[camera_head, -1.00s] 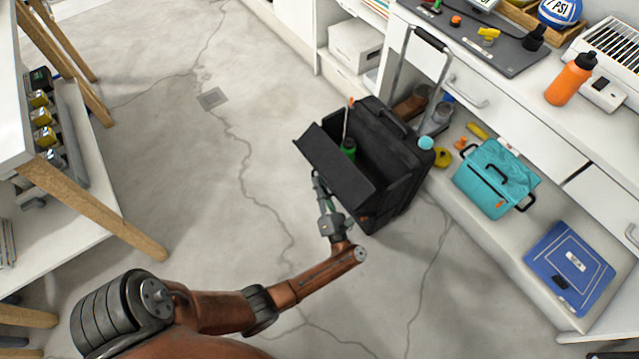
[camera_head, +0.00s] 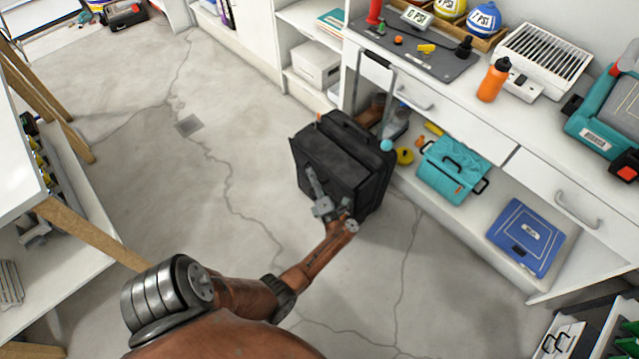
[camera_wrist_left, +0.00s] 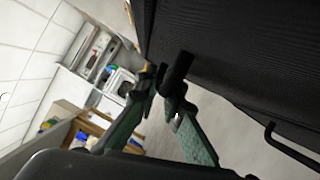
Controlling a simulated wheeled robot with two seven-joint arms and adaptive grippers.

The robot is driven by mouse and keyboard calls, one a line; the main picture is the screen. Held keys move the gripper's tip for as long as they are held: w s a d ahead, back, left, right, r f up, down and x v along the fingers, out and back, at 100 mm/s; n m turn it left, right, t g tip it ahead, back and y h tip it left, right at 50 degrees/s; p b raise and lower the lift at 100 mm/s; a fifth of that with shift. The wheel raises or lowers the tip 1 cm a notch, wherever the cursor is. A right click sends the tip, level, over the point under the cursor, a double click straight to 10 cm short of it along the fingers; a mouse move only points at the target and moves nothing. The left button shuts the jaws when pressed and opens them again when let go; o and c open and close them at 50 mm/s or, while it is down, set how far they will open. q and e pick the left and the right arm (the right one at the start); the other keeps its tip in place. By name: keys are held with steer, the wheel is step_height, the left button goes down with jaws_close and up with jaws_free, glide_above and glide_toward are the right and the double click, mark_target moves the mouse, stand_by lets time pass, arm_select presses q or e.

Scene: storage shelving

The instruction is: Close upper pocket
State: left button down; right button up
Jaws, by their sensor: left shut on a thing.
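A black wheeled bag (camera_head: 368,190) stands upright on the concrete floor in front of the shelving. Its upper pocket flap (camera_head: 325,158) is raised against the bag's front, and the inside of the pocket is hidden from the head view. My left gripper (camera_head: 311,178) is at the front of the flap. In the left wrist view, the left gripper (camera_wrist_left: 162,95) is shut on a short black tab (camera_wrist_left: 178,72) that sticks out from the dark fabric panel (camera_wrist_left: 235,50). My right gripper does not show.
A teal bag (camera_head: 455,168) and a blue case (camera_head: 525,237) lie on the low shelf to the right. A white table (camera_head: 30,165) with wooden legs stands on the left. The floor (camera_head: 215,210) between is clear.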

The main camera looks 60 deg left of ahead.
arm_select(q)
steer(key=shift+w+a+r, duration=0.1)
steer(key=shift+w+r, duration=0.15)
steer(key=shift+w, duration=0.85)
steer(key=c, duration=2)
jaws_free()
steer(key=shift+c, duration=0.2)
steer(key=v, duration=1.2)
steer(key=shift+r, duration=0.1)
